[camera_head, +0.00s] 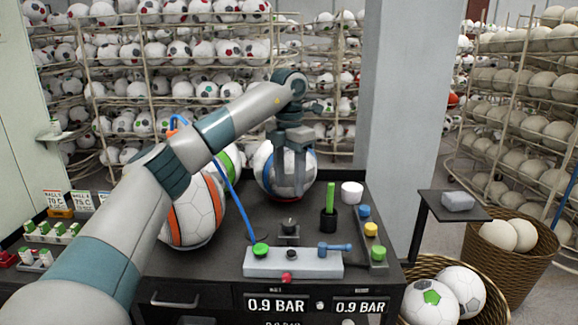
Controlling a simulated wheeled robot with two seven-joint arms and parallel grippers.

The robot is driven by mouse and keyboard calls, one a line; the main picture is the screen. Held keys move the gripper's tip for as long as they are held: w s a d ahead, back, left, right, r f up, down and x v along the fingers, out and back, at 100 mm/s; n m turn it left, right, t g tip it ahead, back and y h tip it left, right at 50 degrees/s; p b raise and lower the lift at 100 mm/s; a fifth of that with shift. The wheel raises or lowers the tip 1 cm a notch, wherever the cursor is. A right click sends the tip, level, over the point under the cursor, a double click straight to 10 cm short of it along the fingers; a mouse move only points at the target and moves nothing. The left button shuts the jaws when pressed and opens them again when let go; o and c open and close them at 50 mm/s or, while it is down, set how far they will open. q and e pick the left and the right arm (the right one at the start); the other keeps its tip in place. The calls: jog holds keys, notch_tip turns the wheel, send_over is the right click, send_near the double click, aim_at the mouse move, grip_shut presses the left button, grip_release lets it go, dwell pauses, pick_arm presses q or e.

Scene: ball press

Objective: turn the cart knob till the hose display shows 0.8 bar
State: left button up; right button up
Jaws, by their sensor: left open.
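The black cart (350,262) carries two front displays. The left display (277,305) and the right display (360,306) both read 0.9 BAR; their small labels are too small to read, so I cannot tell which is the hose display. A black knob (289,224) stands on a small dark base on the cart top. My left gripper (291,190) is open and points down, above and apart from the knob, in front of a white ball with blue stripes (266,172). My right gripper is not in view.
A grey block (293,263) with a green button, red knob and blue lever lies at the cart's front. A blue hose (240,205) hangs beside my left arm. A black cup with a green stick (329,215) and a white cup (352,193) stand to the right.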

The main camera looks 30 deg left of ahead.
pick_arm(q)
jog(key=shift+r, duration=2.75)
jog(key=shift+f, duration=0.1)
